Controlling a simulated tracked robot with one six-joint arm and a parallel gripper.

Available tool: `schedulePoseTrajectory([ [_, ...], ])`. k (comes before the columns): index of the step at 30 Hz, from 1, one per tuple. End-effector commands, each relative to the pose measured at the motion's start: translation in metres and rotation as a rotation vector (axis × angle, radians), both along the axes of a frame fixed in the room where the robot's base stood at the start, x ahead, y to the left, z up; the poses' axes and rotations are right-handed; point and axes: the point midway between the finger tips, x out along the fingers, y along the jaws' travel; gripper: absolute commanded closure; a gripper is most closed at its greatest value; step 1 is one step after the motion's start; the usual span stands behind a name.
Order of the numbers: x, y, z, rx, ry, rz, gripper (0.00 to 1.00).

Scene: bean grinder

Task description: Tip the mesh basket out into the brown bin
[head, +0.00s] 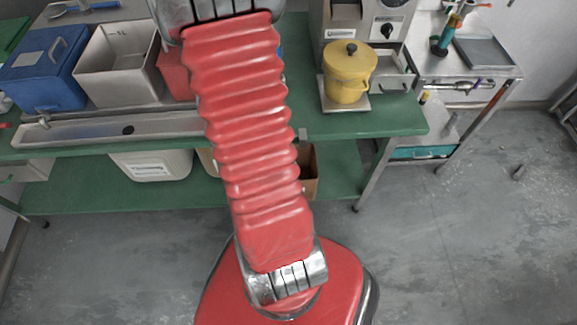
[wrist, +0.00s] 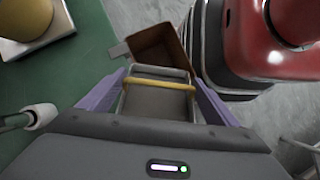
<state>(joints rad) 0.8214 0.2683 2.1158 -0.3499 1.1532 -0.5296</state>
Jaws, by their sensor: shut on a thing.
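In the wrist view, my gripper (wrist: 158,84) has its two purple fingers on either side of a grey basket (wrist: 152,103) with a yellow bar across it, and is shut on it. I take this to be the mesh basket; its contents cannot be made out. The brown bin (wrist: 160,50) lies just beyond the basket in the wrist view, its lower part covered by the basket's far edge. In the head view a strip of the brown bin (head: 309,172) shows at the lower shelf, right of my red arm. My gripper and the basket are hidden in the head view.
A white container (head: 152,164) stands on the lower shelf.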

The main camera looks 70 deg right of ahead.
Motion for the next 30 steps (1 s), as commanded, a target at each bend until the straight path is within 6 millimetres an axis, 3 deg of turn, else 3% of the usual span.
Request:
schedulePoseTrajectory([
  [14, -0.0055, 0.0012, 0.0050, -0.011, -0.119, 0.000, 0.47],
  [30, -0.0097, 0.0021, -0.0049, -0.022, -0.253, 0.003, 0.47],
])
